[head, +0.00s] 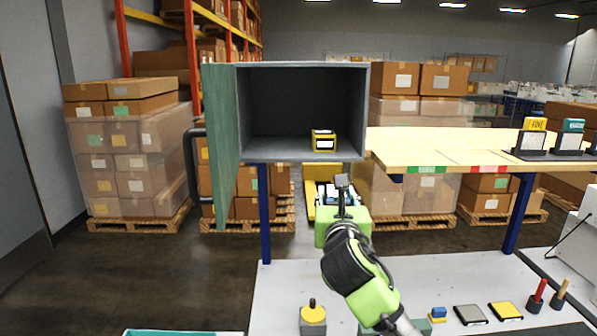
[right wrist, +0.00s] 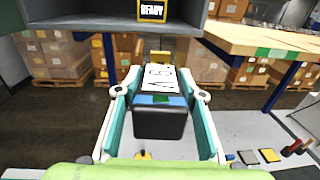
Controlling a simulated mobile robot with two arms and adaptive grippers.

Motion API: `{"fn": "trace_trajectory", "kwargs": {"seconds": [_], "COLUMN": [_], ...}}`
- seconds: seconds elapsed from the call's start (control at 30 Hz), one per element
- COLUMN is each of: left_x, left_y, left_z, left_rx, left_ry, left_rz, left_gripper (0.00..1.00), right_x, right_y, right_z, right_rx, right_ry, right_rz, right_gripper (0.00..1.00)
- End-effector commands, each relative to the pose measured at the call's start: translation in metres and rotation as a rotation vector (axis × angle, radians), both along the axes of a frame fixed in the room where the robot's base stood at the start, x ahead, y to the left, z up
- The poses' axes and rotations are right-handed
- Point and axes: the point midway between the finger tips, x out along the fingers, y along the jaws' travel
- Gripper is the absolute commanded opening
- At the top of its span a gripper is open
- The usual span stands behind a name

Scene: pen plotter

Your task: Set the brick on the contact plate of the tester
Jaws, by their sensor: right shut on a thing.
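My right gripper (head: 341,195) is raised over the bench, in front of and below the open cabinet. In the right wrist view its two fingers (right wrist: 158,97) are shut on a dark block, which I take for the brick (right wrist: 160,123). The brick has a white label and a blue-green band. In the head view the gripper mostly hides it. A small yellow unit (head: 323,141) stands on the cabinet floor. In the right wrist view its panel (right wrist: 152,10) reads "READY"; it looks like the tester. I cannot make out its contact plate. My left gripper is out of view.
The cabinet (head: 300,68) has its green door (head: 222,150) swung open at left. A wooden shelf (head: 450,142) adjoins it at right. On the bench (head: 285,285) are a yellow-topped knob (head: 313,315), a grey pad (head: 469,314), a yellow-edged pad (head: 505,311) and a red-handled tool (head: 538,293).

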Motion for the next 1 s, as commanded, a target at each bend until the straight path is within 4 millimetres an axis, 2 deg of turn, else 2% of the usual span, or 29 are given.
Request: {"fn": "trace_trajectory", "kwargs": {"seconds": [0.03,0.1,0.3,0.5,0.6,0.8,1.0], "left_x": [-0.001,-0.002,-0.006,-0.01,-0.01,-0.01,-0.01], "left_y": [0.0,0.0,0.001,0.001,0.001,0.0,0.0], "left_z": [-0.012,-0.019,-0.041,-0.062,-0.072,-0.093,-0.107], "left_rx": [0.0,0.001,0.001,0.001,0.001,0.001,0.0], "left_ry": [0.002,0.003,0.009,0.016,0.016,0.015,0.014], "left_rz": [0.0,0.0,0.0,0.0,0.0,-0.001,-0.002], "left_gripper": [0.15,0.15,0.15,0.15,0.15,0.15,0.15], "right_x": [-0.01,-0.022,-0.068,-0.123,-0.153,-0.214,-0.262], "right_y": [-0.008,-0.017,-0.044,-0.067,-0.077,-0.092,-0.099], "right_z": [-0.034,-0.066,-0.146,-0.212,-0.238,-0.279,-0.298], "right_rx": [0.001,0.0,0.0,-0.001,-0.001,0.0,0.0], "right_ry": [0.003,0.003,0.0,0.0,0.0,0.0,-0.002], "right_rz": [-0.001,-0.004,-0.011,-0.013,-0.012,0.005,0.032], "right_gripper": [0.06,0.06,0.06,0.06,0.06,0.06,0.06]}}
